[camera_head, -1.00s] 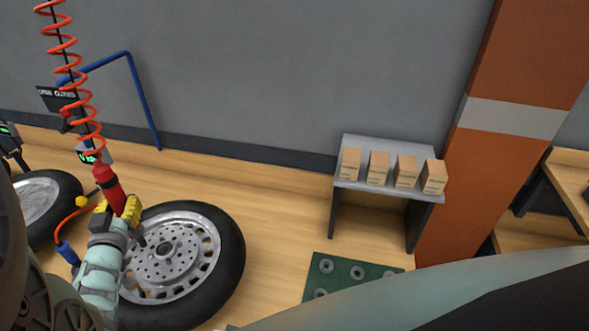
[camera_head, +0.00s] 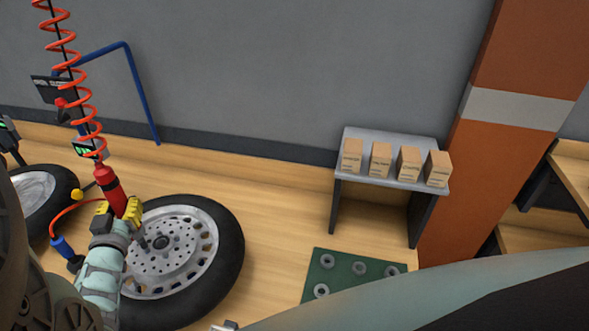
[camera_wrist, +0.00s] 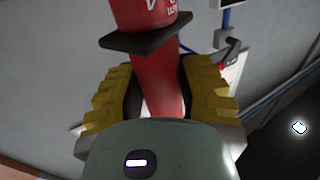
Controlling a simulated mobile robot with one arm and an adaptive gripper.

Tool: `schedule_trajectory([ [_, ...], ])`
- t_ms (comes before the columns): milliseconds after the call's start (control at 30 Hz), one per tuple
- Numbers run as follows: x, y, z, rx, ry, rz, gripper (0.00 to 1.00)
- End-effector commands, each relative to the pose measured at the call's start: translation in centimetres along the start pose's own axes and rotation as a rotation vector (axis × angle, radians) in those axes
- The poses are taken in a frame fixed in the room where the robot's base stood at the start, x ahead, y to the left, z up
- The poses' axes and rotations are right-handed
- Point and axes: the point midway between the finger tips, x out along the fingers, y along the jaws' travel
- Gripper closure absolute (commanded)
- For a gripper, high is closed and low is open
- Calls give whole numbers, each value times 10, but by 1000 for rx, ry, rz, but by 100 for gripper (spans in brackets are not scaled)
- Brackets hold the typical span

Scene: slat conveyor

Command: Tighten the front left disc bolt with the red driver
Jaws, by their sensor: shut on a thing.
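The red driver (camera_head: 110,186) hangs from a red coiled cord at the left of the head view. My gripper (camera_head: 118,213) has yellow pads and is shut on the driver. In the wrist view the red driver (camera_wrist: 158,75) stands between the two yellow-padded fingers (camera_wrist: 155,95), below a dark collar. The driver is slightly tilted, and a dark tip shows by the wheel. A wheel with a drilled silver disc (camera_head: 165,262) lies right of and below my gripper. Part of the disc is hidden by my arm. I cannot tell whether the driver touches a bolt.
A second wheel (camera_head: 38,190) is at the far left. A blue bent pipe stand (camera_head: 140,95) stands behind. A grey table (camera_head: 395,178) holds several cardboard boxes. A green mat (camera_head: 335,280) with several grey rings lies in front of it. An orange pillar (camera_head: 510,60) rises at right.

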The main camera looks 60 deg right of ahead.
Motion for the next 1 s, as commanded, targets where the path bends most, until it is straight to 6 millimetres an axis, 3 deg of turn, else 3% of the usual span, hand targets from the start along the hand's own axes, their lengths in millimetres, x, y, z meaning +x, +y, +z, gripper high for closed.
schedule_trajectory([
  [1000, 0, 0, 14, -1, 0, 1, 100],
])
